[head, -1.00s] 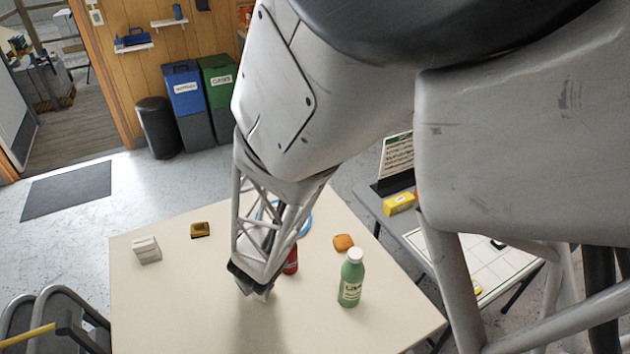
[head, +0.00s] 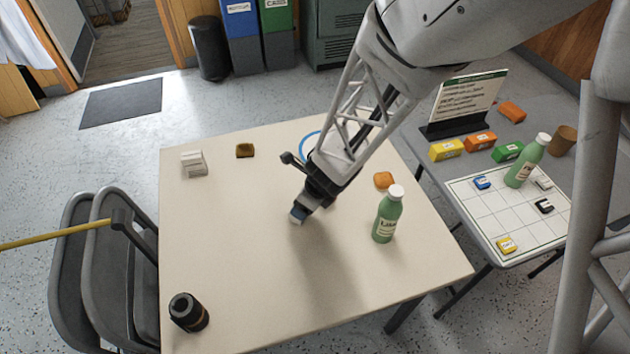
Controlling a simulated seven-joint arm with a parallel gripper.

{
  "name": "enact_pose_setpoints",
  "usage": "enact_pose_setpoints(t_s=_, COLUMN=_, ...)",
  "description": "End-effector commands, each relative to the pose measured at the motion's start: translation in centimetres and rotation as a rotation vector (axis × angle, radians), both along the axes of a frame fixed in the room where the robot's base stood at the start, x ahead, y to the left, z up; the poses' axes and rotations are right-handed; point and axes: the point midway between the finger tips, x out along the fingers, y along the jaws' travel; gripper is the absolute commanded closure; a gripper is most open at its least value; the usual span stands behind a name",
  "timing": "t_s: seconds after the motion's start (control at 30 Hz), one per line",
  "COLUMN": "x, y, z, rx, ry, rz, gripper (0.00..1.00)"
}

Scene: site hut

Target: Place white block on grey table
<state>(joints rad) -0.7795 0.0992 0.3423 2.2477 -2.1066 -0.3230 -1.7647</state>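A white block (head: 193,164) lies near the far left corner of the cream table (head: 225,260). A smaller white piece (head: 544,183) lies on the gridded board on the grey table (head: 428,155). The grey table stands to the right of the cream one. My gripper (head: 298,215) points down over the middle of the cream table, well apart from the white block.
A green bottle (head: 387,215) and an orange lump (head: 383,180) are right of my gripper. A brown sponge-like piece (head: 245,150) and a black cylinder (head: 188,312) are on the left. Coloured blocks, a sign (head: 465,100), another bottle (head: 527,160) and a brown cup (head: 563,140) crowd the grey table.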

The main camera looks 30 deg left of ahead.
Motion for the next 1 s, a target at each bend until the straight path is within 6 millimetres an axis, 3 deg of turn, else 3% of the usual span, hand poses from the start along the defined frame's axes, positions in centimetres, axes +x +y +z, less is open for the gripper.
enact_pose_setpoints(t_s=0.3, x=0.0, y=0.9, z=-2.1, rx=0.000, ry=-0.001, rz=-0.001, gripper=0.28)
enact_pose_setpoints(t_s=0.77, x=0.0, y=1.0, z=-2.6, rx=-0.001, ry=0.001, rz=-0.002, gripper=0.28)
enact_pose_setpoints(t_s=1.0, x=0.0, y=1.8, z=-5.0, rx=-0.002, ry=0.002, rz=-0.002, gripper=0.28)
